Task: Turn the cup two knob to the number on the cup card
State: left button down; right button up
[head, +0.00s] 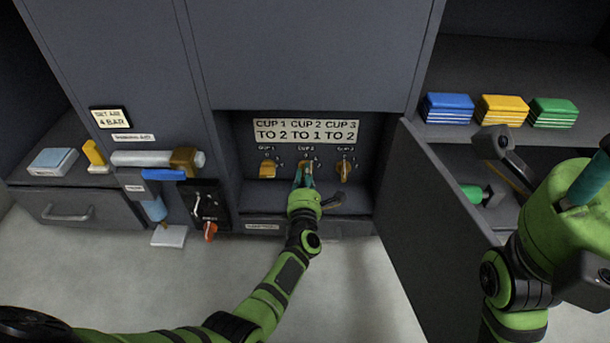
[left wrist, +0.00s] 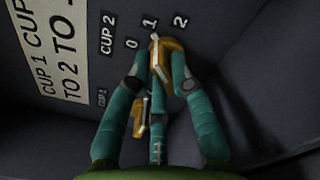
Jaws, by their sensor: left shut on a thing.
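The cup card (head: 306,131) above the knobs reads CUP 1 TO 2, CUP 2 TO 1, CUP 3 TO 2. My left gripper (head: 305,178) is shut on the orange cup two knob (left wrist: 172,47), a finger on each side, as the left wrist view shows. The knob's white pointer line aims at about the 1 of its 0, 1, 2 scale. The cup one knob (head: 267,170) stands to the left and the cup three knob (head: 344,170) to the right. My right gripper (head: 585,185) is at the right edge, its fingertips not clearly shown.
The knobs sit in a recess with an open door (head: 450,235) on its right. Blue (head: 447,108), yellow (head: 502,109) and green (head: 553,112) stacks lie on the right shelf. A panel with a red knob (head: 210,230) is left of the recess.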

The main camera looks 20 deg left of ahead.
dwell(0.3)
pick_arm(q)
jog(key=c, duration=1.1)
grip_release()
